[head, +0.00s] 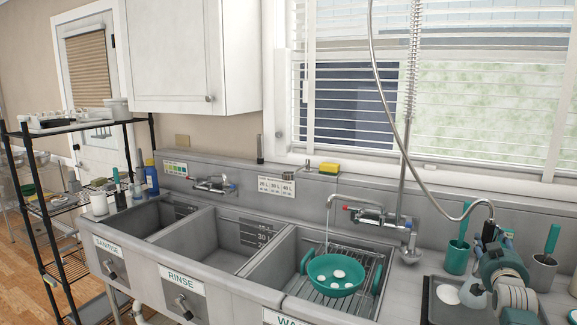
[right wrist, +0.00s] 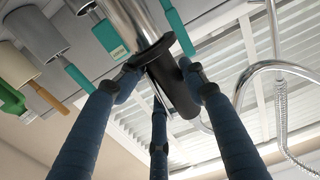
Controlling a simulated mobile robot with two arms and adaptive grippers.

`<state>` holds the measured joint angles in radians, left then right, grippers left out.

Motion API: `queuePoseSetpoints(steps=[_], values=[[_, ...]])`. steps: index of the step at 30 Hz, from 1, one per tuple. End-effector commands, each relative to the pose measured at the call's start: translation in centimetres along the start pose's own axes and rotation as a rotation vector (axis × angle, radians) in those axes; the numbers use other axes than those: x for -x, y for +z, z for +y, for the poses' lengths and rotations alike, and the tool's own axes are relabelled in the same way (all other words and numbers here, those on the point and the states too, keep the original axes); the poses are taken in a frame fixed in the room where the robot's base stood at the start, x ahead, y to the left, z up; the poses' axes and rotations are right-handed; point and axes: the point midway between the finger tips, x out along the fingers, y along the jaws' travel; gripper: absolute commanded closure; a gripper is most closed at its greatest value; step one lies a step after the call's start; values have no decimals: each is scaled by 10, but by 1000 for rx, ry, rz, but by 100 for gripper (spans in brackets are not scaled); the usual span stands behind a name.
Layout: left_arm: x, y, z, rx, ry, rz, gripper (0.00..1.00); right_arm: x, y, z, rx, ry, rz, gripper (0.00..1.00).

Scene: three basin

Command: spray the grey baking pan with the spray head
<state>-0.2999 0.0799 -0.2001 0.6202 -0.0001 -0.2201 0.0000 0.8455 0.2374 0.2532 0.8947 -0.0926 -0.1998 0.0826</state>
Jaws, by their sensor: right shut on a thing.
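My right gripper (head: 490,240) is at the right of the head view, above the grey baking pan (head: 433,303). Its blue fingers are shut around the black grip of the spray head (right wrist: 176,92), as the right wrist view shows. A metal hose (head: 452,217) runs from the spray head up to the tall spring riser. The pan lies on the counter right of the wash basin, with a white patch (head: 447,294) on its bare left part. My right wrist and arm hide much of the pan. My left gripper is not in view.
A teal pan (head: 318,287) with several white spots sits on a rack in the wash basin under running water. A faucet (head: 372,214) stands behind it. Utensil holders, one teal (head: 457,257) and one grey (head: 543,274), stand close beside my right gripper.

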Motion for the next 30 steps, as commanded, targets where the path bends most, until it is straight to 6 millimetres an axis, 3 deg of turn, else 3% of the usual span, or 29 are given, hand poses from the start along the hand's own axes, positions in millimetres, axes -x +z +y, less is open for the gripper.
queuePoseSetpoints(steps=[5, 21, 30], values=[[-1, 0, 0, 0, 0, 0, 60, 0, -2, -3, -1, -1, 5, 100], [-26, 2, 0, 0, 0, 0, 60, 0, 1, -62, -3, -1, 5, 100], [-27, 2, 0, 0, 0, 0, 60, 0, -1, -67, 0, 0, 4, 100]])
